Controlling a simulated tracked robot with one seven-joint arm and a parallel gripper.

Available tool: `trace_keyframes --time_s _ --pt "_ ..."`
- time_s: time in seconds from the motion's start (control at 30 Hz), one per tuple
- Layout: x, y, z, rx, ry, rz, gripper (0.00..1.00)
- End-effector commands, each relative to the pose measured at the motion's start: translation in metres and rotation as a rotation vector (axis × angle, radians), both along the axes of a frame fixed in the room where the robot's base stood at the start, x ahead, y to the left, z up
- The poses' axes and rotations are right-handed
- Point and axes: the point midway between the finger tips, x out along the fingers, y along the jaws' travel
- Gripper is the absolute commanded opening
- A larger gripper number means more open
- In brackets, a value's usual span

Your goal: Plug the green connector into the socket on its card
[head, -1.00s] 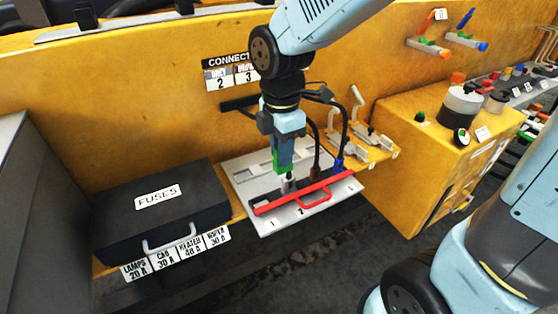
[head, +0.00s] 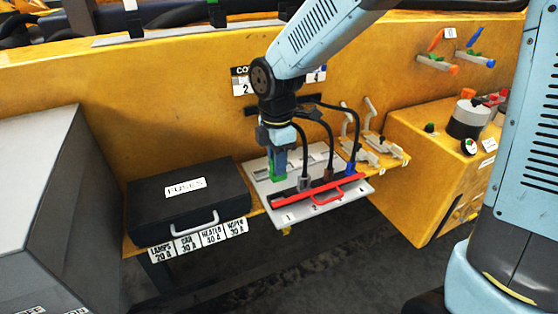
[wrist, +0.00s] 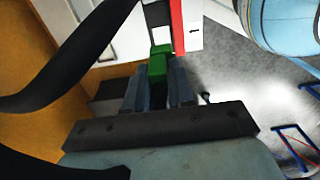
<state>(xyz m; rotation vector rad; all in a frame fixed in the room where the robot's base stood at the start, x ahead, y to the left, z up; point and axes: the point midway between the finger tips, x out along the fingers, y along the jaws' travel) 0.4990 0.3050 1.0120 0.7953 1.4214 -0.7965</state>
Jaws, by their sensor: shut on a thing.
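My gripper (head: 278,165) is shut on the green connector (head: 278,174), low at the left part of the white plate (head: 262,190). In the wrist view the green connector (wrist: 157,66) shows between the fingertips, close to the red bar. I cannot tell whether it touches the plate, and the socket under it is hidden. A wall card (head: 241,84) is mostly hidden by my arm; a 2 shows on it. A grey connector (head: 304,184), a brown one (head: 329,175) and a blue one (head: 350,168) stand on the plate to the right, each with a black cable.
A red bar with a handle (head: 327,196) runs along the plate's front, above number labels. A black FUSES case (head: 190,208) lies left of the plate. Metal toggle clamps (head: 375,150) stand to the right. Black cables arch close to my gripper's right side.

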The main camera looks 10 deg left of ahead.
Motion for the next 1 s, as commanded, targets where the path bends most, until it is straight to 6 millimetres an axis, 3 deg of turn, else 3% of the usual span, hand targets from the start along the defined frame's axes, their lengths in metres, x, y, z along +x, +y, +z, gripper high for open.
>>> trace_keyframes --time_s 0.7,1.0 --pt "0.001 -0.002 -0.049 -0.001 0.002 -0.003 0.0" --pt "0.002 -0.003 -0.058 0.0 0.0 -0.006 0.0"
